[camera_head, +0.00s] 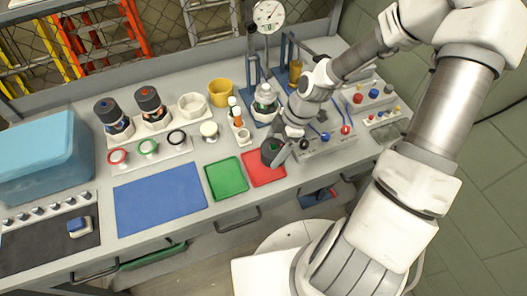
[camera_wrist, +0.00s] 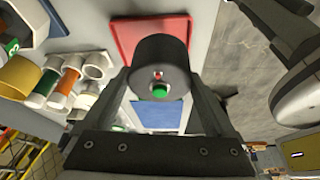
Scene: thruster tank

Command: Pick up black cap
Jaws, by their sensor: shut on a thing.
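The black cap (camera_head: 269,155) is a dark cylinder between the fingers of my gripper (camera_head: 278,148), at the red mat (camera_head: 262,174). In the wrist view the black cap (camera_wrist: 158,50) shows a green button and a small red mark on its near face. My gripper (camera_wrist: 160,88) is shut on it, one finger on each side. The red mat (camera_wrist: 130,25) lies beyond it. I cannot tell whether the cap touches the mat. Two other black caps, one with a blue mark (camera_head: 106,108) and one with an orange mark (camera_head: 149,100), sit on white holders at the back left.
A green mat (camera_head: 227,180) and a larger blue mat (camera_head: 160,198) lie left of the red mat. A yellow cup (camera_head: 221,93), a rack of small bottles (camera_head: 239,125) and a gauge stand (camera_head: 268,45) stand behind. A control box with knobs (camera_head: 330,143) is close on the right.

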